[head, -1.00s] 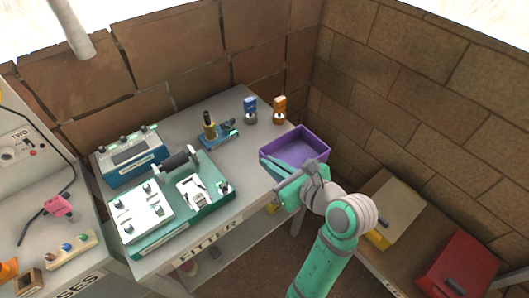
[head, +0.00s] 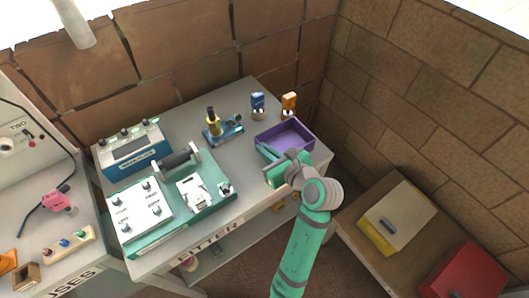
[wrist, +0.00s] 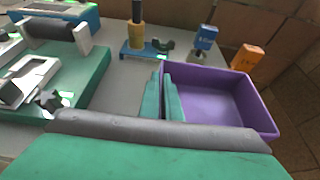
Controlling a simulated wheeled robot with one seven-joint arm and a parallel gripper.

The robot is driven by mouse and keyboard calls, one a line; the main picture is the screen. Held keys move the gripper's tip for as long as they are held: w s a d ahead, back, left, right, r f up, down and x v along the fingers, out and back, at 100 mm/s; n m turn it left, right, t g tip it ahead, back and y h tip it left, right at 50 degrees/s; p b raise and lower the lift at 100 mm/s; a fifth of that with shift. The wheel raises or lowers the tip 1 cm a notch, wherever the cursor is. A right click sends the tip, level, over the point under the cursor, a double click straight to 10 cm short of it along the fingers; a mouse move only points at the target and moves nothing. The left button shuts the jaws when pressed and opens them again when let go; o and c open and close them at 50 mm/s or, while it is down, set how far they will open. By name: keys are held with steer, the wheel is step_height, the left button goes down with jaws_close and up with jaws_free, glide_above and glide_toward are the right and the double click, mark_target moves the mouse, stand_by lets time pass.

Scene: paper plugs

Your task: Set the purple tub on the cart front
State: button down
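The purple tub (head: 301,149) is an open, empty rectangular tray at the right end of the grey bench in the head view. It also fills the right of the wrist view (wrist: 225,105). My gripper (head: 272,160) is at the tub's near left side. In the wrist view its two teal fingers (wrist: 162,98) are close together, one on each side of the tub's left wall, closed on it. Whether the tub's base touches the bench is hidden. Nothing in view is clearly marked as the cart.
The bench (head: 245,95) holds a blue box (head: 135,150), a green fixture (head: 215,205), a yellow-and-blue tool (head: 213,125), and blue (head: 258,102) and orange (head: 289,101) plugs. A low brown surface (head: 365,245) at right carries a yellow-based box (head: 400,218) and a red box (head: 465,278).

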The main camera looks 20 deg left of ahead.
steer(key=shift+w+a+f, duration=0.1)
steer(key=shift+w+f, duration=0.05)
steer(key=shift+f, duration=0.75)
steer(key=shift+w+f, duration=0.1)
steer(key=shift+f, duration=0.75)
steer(key=shift+f, duration=0.15)
steer(key=c, duration=2)
jaws_free()
steer(key=shift+a, duration=0.1)
